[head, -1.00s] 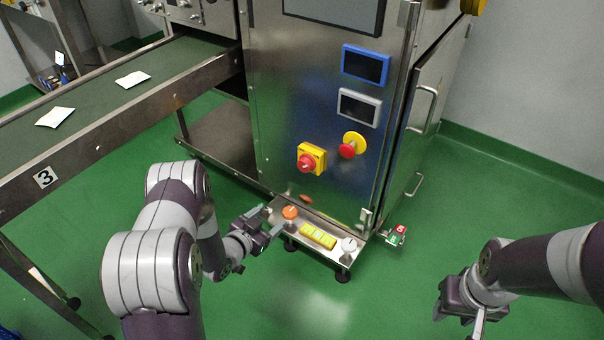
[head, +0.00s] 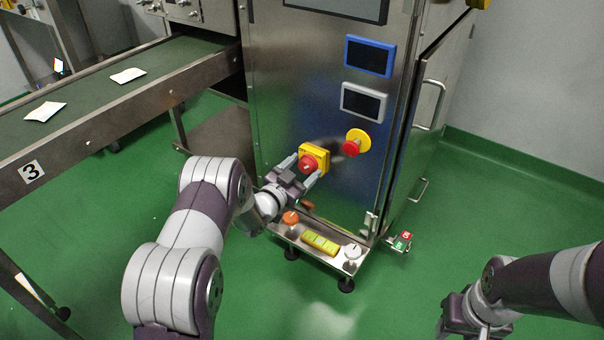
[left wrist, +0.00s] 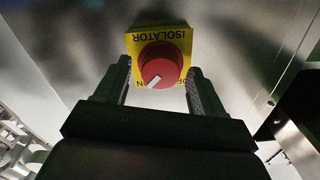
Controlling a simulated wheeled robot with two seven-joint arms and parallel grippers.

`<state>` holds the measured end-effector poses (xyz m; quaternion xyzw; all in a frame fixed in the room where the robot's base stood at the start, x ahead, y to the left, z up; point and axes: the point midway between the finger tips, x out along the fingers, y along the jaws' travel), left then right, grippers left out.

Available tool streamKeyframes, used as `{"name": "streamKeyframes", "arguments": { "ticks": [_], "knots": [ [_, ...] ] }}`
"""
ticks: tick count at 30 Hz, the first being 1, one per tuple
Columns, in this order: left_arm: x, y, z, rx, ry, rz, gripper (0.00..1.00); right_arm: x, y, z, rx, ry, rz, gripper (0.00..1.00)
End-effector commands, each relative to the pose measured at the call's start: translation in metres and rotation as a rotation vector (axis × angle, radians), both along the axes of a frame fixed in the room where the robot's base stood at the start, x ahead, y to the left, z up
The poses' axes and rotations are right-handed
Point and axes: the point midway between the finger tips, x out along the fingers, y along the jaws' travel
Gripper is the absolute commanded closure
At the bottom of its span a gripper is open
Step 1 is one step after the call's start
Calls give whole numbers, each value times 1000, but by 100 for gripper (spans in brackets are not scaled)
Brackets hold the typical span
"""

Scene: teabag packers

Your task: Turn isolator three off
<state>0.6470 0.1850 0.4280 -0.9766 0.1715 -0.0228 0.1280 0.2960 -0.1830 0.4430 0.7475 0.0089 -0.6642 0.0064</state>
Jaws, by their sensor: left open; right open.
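The isolator (head: 313,158) is a yellow box with a red rotary knob on the front of the steel machine cabinet. In the left wrist view the red knob (left wrist: 160,64) sits on a yellow plate lettered ISOLATOR, seen upside down, with a white mark pointing to the lower left. Part of the lower lettering is hidden by the knob. My left gripper (head: 305,171) is open, its fingers on either side of the isolator, apart from the knob as far as I can tell. My right gripper (head: 478,325) is at the lower right, away from the cabinet, partly cut off.
A red emergency button (head: 353,143) on yellow stands just right of the isolator. Below is a steel shelf (head: 345,266) with an orange knob (head: 290,217) and yellow block. A conveyor (head: 90,105) marked 3 carries white packets at left.

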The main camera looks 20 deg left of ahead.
Motion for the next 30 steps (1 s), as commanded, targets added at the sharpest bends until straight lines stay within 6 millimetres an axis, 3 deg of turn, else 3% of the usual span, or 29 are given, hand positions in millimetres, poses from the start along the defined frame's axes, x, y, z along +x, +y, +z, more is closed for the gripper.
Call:
{"name": "streamKeyframes", "arguments": {
  "ticks": [4, 5, 9, 10, 20, 30],
  "knots": [
    [0, 0, 1, 0, 0, 0, 31, 0, 0, 1, 0, 0, 0, 57],
    [0, 0, 1, 0, 0, 0, 38, 0, 0, 1, 0, 0, 0, 57],
    [0, 0, 0, 0, 1, 0, 83, 0, 0, 1, 0, 0, 0, 57],
    [0, 0, 0, 0, 1, 0, 88, 0, 0, 1, 0, 0, 0, 57],
    [-1, 0, 1, -36, 15, 0, 87, 0, 0, 6, 0, 0, 0, 57],
    [0, 1, 4, -254, 95, 0, 87, 0, 0, 31, 0, 0, 0, 57]
  ]
}}
